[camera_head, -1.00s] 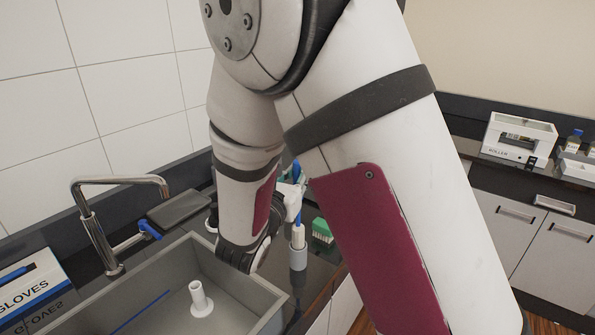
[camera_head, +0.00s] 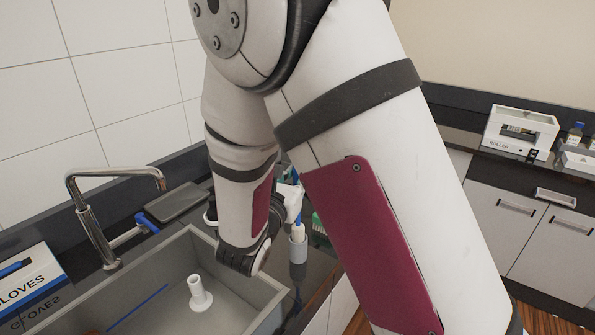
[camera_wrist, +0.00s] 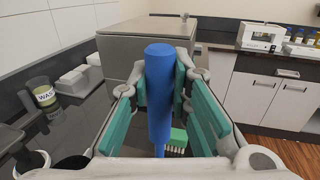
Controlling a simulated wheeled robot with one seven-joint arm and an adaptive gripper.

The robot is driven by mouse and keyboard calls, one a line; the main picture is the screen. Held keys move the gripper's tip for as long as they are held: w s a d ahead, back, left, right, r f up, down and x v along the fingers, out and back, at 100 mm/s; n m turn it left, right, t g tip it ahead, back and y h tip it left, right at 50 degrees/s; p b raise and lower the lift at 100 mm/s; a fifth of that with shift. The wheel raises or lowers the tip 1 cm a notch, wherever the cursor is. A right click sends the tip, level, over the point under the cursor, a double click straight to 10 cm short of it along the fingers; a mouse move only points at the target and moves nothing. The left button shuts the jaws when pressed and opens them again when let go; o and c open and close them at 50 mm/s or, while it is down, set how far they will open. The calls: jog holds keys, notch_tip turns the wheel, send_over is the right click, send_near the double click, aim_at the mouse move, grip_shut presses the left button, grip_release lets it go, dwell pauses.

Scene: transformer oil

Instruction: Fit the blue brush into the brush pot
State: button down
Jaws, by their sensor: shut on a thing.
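The blue brush (camera_wrist: 160,85) stands upright between the green pads of my gripper (camera_wrist: 160,88), which is shut on its handle. The brush's white lower part (camera_head: 298,231) shows just below the fingers. The grey brush pot (camera_head: 298,256) is directly under it, beside the sink's right end. The white part meets the pot's top in this view; I cannot tell how deep it sits inside. The wrist view hides the pot.
The sink (camera_head: 255,286) is left of the pot, with a tap (camera_head: 88,225), a white tube (camera_head: 199,294) and a thin blue rod (camera_head: 138,308). A green rack (camera_wrist: 178,138) stands close to the brush. A waste jar (camera_wrist: 42,95) is at the left.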

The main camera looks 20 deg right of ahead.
jog(key=shift+f+b, duration=1.05)
jog(key=shift+f, duration=0.9)
jog(key=c, duration=1.4)
grip_release()
jog(key=v, duration=1.2)
